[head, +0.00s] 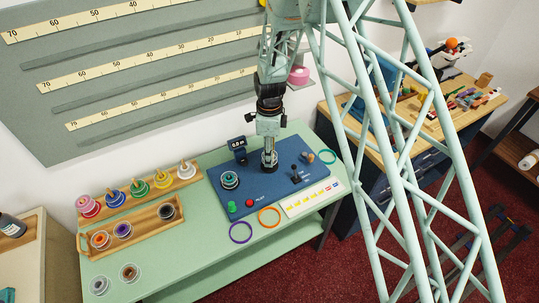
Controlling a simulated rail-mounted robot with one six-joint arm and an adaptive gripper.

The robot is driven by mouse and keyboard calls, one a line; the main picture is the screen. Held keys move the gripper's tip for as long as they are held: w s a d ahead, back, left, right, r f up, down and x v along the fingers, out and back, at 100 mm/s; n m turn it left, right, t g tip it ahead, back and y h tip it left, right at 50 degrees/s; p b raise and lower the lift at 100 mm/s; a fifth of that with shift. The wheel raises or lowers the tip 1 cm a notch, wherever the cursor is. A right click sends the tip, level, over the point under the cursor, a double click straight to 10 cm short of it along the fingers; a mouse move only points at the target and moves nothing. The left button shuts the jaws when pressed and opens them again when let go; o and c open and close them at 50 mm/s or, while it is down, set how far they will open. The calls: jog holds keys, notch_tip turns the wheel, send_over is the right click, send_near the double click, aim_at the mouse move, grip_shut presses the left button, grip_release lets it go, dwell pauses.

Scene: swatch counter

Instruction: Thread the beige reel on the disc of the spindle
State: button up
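My gripper (269,150) points straight down over the right half of the blue panel (208,172). A small pale, round-based thing (269,165) shows at its fingertips. I cannot tell whether this is a reel or part of a spindle, nor whether the fingers touch it. A round grey and teal disc-like piece (230,180) stands on the panel's left part, with nothing of mine over it. No reel is clearly beige at this size. A grey reel (99,286) and a brown reel (130,272) lie on the green counter at front left.
A wooden rack (191,179) holds several coloured reels on pegs. A wooden tray (148,230) in front holds orange, purple and dark reels.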

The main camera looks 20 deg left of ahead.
dwell(0.3)
jog(key=o, duration=0.9)
jog(key=shift+r+p, duration=0.8)
jog(key=shift+r, duration=2.65)
jog(key=shift+r, duration=0.1)
